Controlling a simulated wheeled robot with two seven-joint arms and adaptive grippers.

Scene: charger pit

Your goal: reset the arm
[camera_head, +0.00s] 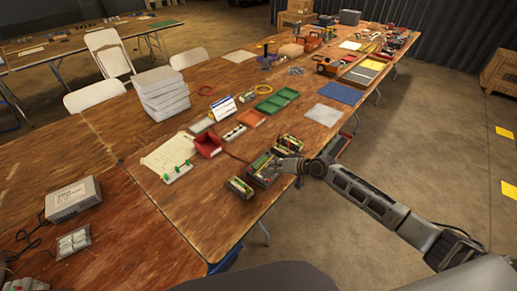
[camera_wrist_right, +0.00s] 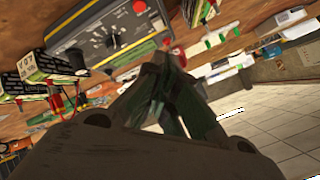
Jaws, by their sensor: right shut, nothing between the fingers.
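My right arm comes in from the right in the head view. Its gripper (camera_head: 280,163) is over the near right edge of the wooden table (camera_head: 130,225), beside a dark box-like device (camera_head: 261,173). In the right wrist view the gripper's fingers (camera_wrist_right: 172,62) meet at the tips with nothing between them. Beyond them is a dark panel (camera_wrist_right: 100,38) with a red button (camera_wrist_right: 139,6). I cannot tell whether the fingertips touch anything. My left gripper is out of both views.
Battery-like packs (camera_head: 240,187) lie close to the gripper, with more just beyond it (camera_head: 290,143). A red bin (camera_head: 208,145), a green tray (camera_head: 277,100) and a white stack (camera_head: 161,94) stand farther back. A grey box (camera_head: 72,198) sits at left. Open floor (camera_head: 420,130) lies to the right.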

